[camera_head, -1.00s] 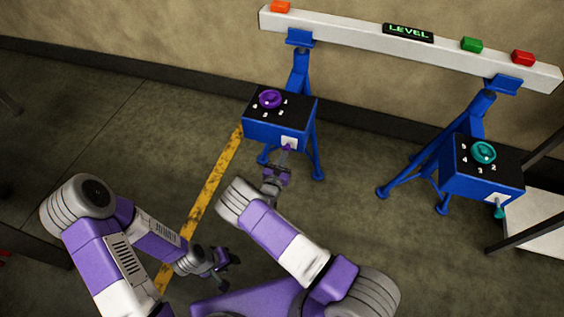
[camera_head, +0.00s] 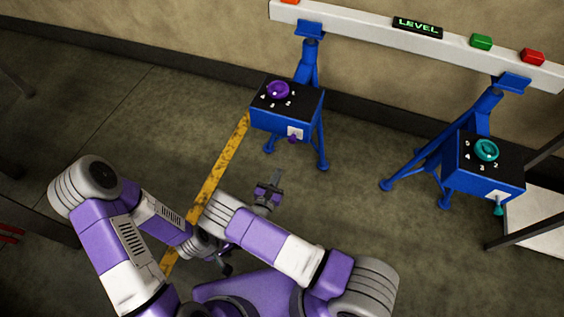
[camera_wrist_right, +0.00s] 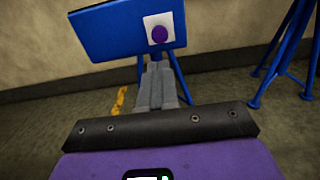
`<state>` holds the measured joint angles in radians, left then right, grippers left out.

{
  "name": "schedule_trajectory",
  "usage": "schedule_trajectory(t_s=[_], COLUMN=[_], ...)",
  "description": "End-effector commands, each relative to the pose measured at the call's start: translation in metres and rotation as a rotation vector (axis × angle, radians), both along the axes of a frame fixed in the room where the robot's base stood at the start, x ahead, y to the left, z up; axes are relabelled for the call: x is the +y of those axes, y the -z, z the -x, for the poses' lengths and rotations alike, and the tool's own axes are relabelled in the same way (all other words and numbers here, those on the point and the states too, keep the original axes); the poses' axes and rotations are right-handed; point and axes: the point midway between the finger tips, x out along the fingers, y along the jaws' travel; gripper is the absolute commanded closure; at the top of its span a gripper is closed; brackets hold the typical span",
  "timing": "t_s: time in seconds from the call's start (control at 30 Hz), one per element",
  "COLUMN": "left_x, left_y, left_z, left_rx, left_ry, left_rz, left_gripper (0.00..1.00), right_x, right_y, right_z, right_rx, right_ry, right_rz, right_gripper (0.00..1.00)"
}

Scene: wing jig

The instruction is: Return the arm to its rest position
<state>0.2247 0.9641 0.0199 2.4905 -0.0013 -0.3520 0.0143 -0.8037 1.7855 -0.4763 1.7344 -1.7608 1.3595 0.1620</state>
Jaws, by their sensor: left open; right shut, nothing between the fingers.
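My right gripper (camera_head: 275,180) is shut and empty, held in front of and below the left blue jack box (camera_head: 285,120), apart from it. In the right wrist view its closed fingers (camera_wrist_right: 157,84) point toward the box (camera_wrist_right: 110,32) and its purple knob (camera_wrist_right: 159,35) on a white plate. The box bears a purple dial (camera_head: 278,90) on its black numbered top, and the purple knob (camera_head: 293,138) sits on its front. My left gripper (camera_head: 226,268) is low at the lower left, partly hidden behind my right forearm; it is open, with no object seen in it.
A white beam (camera_head: 370,27) with a lit LEVEL display (camera_head: 418,27) rests on two blue stands. The right jack box (camera_head: 482,178) has a teal dial (camera_head: 486,150). A yellow floor stripe (camera_head: 220,165) runs beside my arms. The floor between the stands is clear.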

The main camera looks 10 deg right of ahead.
Motion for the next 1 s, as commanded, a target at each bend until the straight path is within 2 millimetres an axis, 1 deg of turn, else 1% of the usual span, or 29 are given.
schedule_trajectory(t_s=[0.13,0.4,0.47,0.57,0.6,0.67,0.7,0.73,0.77,0.8,0.87,0.9,0.97,1.0], left_x=[0.0,0.0,0.0,0.0,0.0,0.0,0.0,0.0,0.0,0.0,0.0,0.0,0.0,0.0], left_y=[-0.002,-0.001,-0.001,-0.001,-0.001,0.0,0.0,0.001,0.001,0.001,0.002,0.003,0.003,0.004], left_z=[0.0,0.0,0.0,0.0,0.0,0.0,0.0,0.0,0.0,0.0,0.0,0.0,0.0,0.0], left_rx=[0.001,0.001,0.001,0.001,0.001,0.001,0.001,0.001,0.001,0.001,0.001,0.001,0.001,0.001], left_ry=[0.0,0.0,0.0,0.0,0.0,0.0,0.0,0.0,0.0,0.0,0.0,0.0,0.0,0.0], left_rz=[0.0,0.0,0.0,0.0,0.0,0.0,0.0,0.0,0.0,0.0,0.0,0.0,0.0,0.0], left_gripper=[0.57,0.57,0.57,0.57,0.57,0.57,0.57,0.57,0.57,0.57,0.57,0.57,0.57,0.57], right_x=[0.005,0.004,-0.003,-0.031,-0.047,-0.072,-0.086,-0.095,-0.101,-0.105,-0.1,-0.09,-0.069,-0.052], right_y=[0.0,0.001,0.004,0.016,0.024,0.04,0.05,0.059,0.066,0.076,0.087,0.092,0.095,0.094], right_z=[0.008,0.01,0.013,0.03,0.043,0.07,0.094,0.113,0.134,0.163,0.206,0.231,0.259,0.271], right_rx=[0.001,0.004,0.02,0.086,0.126,0.201,0.253,0.292,0.329,0.375,0.431,0.454,0.465,0.454], right_ry=[0.001,0.008,0.037,0.169,0.252,0.409,0.529,0.624,0.723,0.857,1.067,1.203,1.396,1.516], right_rz=[0.002,-0.001,-0.014,-0.07,-0.11,-0.193,-0.262,-0.321,-0.385,-0.48,-0.643,-0.76,-0.941,-1.066], right_gripper=[1.0,1.0,1.0,1.0,1.0,1.0,1.0,1.0,1.0,1.0,1.0,1.0,1.0,1.0])
